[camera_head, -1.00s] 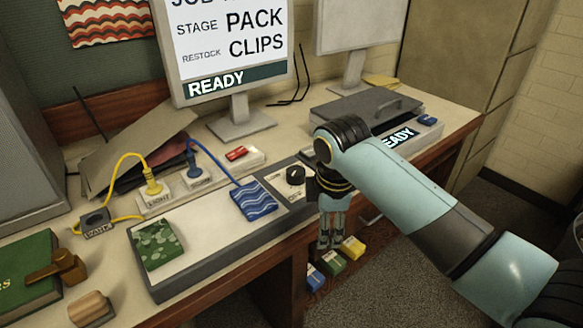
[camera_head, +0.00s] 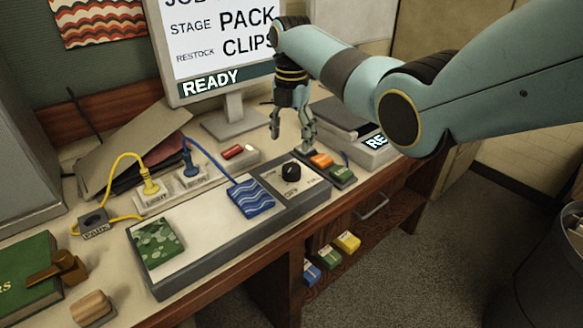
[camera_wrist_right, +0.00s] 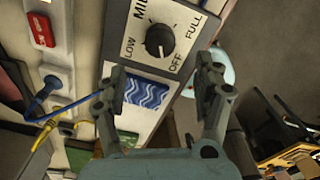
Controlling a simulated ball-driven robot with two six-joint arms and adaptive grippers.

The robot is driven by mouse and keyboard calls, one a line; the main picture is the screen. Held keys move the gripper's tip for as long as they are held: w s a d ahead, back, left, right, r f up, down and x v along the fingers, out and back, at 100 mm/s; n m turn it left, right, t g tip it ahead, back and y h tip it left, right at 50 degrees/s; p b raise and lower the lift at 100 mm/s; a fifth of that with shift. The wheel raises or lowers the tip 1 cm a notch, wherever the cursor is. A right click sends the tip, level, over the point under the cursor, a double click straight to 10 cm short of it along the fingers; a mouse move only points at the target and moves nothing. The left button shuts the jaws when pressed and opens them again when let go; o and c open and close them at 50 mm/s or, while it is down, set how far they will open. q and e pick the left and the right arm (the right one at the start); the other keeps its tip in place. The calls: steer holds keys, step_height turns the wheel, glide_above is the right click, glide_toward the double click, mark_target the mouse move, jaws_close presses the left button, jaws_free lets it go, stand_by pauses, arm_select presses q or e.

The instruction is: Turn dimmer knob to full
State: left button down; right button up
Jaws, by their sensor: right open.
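The dimmer knob (camera_head: 291,172) is black and round and sits on a pale panel (camera_head: 316,182) at the right end of the long grey tray unit. In the right wrist view the knob (camera_wrist_right: 160,40) is ringed by the words LOW, MID, FULL and OFF. Its pale mark appears to point towards the OFF side. My right gripper (camera_head: 292,142) is open and empty, pointing down above the desk, just behind the knob in the head view. In the wrist view its fingers (camera_wrist_right: 162,72) are spread, apart from the knob. My left gripper is not in view.
Orange (camera_head: 321,160) and green (camera_head: 342,173) blocks lie right of the panel. A blue wave-patterned piece (camera_head: 251,197) lies to its left. A power strip (camera_head: 172,192) with yellow and blue cords and a red switch (camera_head: 234,152) stand behind. A monitor (camera_head: 215,80) rises at the back.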

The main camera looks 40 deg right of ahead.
mark_target(291, 167)
step_height(291, 167, down, 10)
steer(key=shift+r+b, duration=0.2)
steer(key=shift+b, duration=0.6)
steer(key=shift+c, duration=0.3)
steer(key=c, duration=1.1)
